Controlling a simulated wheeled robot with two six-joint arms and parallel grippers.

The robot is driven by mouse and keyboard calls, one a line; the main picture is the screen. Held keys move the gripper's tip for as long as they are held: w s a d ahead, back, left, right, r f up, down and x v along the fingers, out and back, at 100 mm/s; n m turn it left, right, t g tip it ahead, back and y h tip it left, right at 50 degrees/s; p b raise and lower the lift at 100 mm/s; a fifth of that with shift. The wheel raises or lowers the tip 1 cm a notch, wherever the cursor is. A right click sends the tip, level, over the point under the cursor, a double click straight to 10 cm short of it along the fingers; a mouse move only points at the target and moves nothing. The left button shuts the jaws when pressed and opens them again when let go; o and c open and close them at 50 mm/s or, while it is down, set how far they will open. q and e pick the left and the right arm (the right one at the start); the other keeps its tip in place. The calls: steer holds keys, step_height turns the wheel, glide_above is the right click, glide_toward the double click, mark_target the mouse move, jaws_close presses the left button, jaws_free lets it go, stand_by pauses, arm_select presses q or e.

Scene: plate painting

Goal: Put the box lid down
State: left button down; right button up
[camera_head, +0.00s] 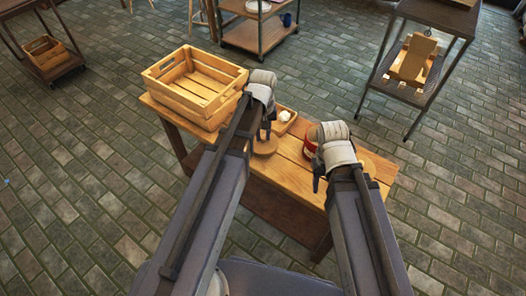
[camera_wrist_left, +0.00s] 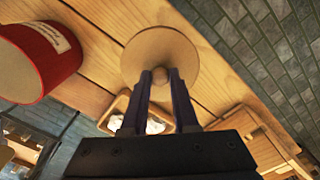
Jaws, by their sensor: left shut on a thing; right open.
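A round wooden lid (camera_head: 265,148) with a small knob shows over the wooden table (camera_head: 288,168), left of its middle. My left gripper (camera_head: 266,134) points down at it and is shut on its knob. In the left wrist view, the lid (camera_wrist_left: 160,40) faces the camera, with the fingertips (camera_wrist_left: 160,74) on either side of the knob. I cannot tell whether the lid touches the tabletop. My right gripper (camera_head: 318,180) is open near the table's front edge, to the right, with nothing seen in it.
A slatted wooden crate (camera_head: 195,88) stands on the table's left end. A small wooden tray (camera_head: 287,124) with white contents lies behind the lid. A red container (camera_head: 309,147) stands right of it. Another round wooden piece (camera_head: 368,164) is partly hidden by my right wrist.

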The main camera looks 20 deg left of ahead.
mark_target(263, 141)
arm_select(q)
steer(key=shift+f+b, duration=2.6)
steer(key=shift+f, duration=0.7)
arm_select(e)
steer(key=shift+f, duration=3.25)
steer(key=shift+f, duration=0.1)
arm_select(q)
steer(key=shift+f, duration=0.25)
arm_select(e)
steer(key=shift+f, duration=0.15)
arm_select(q)
steer(key=c, duration=0.7)
jaws_free()
steer(key=shift+r, duration=0.15)
arm_select(e)
steer(key=shift+r, duration=0.2)
